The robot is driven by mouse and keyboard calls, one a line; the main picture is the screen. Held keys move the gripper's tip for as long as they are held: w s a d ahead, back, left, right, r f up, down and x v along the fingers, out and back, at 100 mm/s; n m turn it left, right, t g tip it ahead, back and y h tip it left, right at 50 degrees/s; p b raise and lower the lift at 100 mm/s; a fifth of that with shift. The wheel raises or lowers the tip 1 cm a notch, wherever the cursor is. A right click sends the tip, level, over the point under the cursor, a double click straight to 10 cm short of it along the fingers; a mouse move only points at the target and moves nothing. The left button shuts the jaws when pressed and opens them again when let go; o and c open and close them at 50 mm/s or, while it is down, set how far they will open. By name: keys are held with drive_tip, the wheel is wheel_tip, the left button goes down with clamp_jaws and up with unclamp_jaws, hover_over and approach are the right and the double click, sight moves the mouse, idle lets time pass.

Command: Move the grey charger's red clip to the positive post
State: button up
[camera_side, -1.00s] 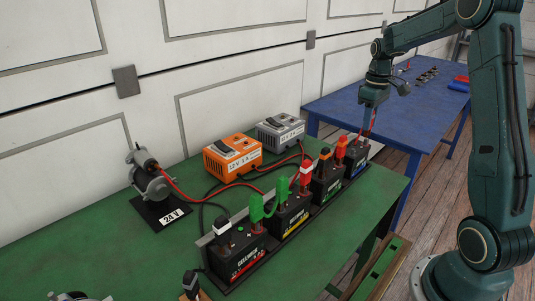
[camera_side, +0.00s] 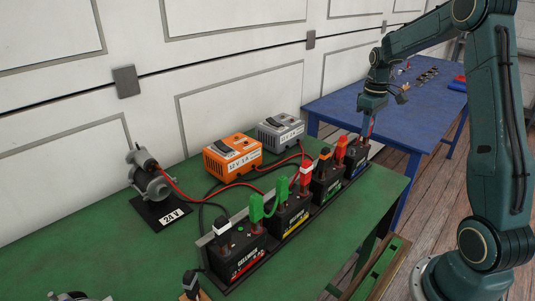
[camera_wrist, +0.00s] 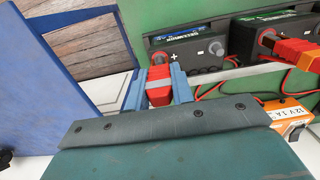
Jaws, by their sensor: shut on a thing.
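The red clip (camera_wrist: 158,88) with a grey band is between the two blue fingers of my gripper (camera_wrist: 159,78), which is shut on it. Its front end is at the brown post (camera_wrist: 157,58) beside a "+" mark on the end battery (camera_wrist: 190,50); I cannot tell if it touches the post. In the side view my gripper (camera_side: 369,127) is over this dark battery (camera_side: 357,160), at the far end of the row, and mostly hides the clip. The grey charger (camera_side: 280,128) stands behind the row, against the wall side.
The orange charger (camera_side: 232,155) stands beside the grey one. Other batteries (camera_side: 237,255) in the row carry green, red and orange connectors (camera_side: 341,147) close to my gripper. Red cables (camera_wrist: 213,92) run behind it. A blue table (camera_side: 400,125) lies beyond.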

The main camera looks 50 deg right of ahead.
drive_tip(key=o, duration=0.8)
drive_tip(key=shift+r, duration=4.2)
